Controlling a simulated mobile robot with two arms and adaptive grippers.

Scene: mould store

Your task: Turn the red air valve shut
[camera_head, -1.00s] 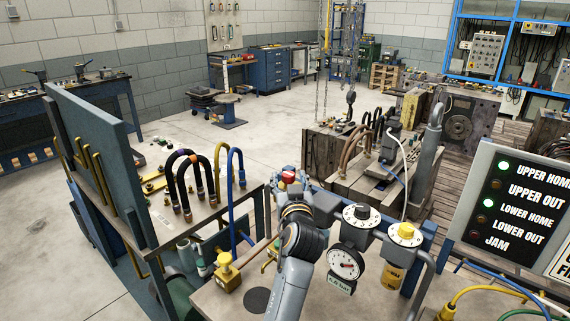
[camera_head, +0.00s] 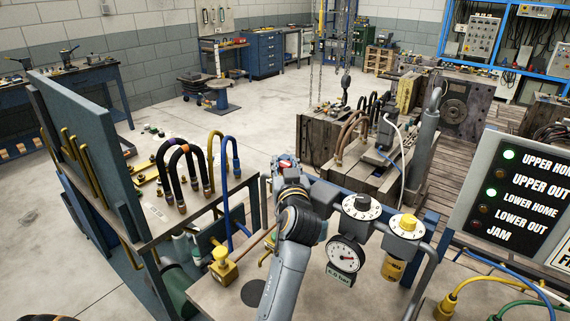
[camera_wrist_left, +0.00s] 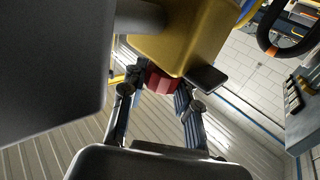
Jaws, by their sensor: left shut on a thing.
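The red air valve (camera_head: 286,161) shows as a small red piece at the far end of my left arm, near the middle of the head view. My left gripper (camera_head: 287,168) is at it and covers part of it. In the left wrist view the valve shows as a dark red knob (camera_wrist_left: 161,82) below a yellow block (camera_wrist_left: 180,42). The fingers of my left gripper (camera_wrist_left: 160,90) are on both sides of the knob, shut on it. The valve's exact angle cannot be read. My right gripper is not in view.
A black-and-white dial (camera_head: 361,207), a yellow knob (camera_head: 407,226) and a pressure gauge (camera_head: 345,255) stand close right of my left arm. A yellow valve (camera_head: 222,264) and looped hoses (camera_head: 184,172) are at left. A status panel (camera_head: 515,200) stands at right.

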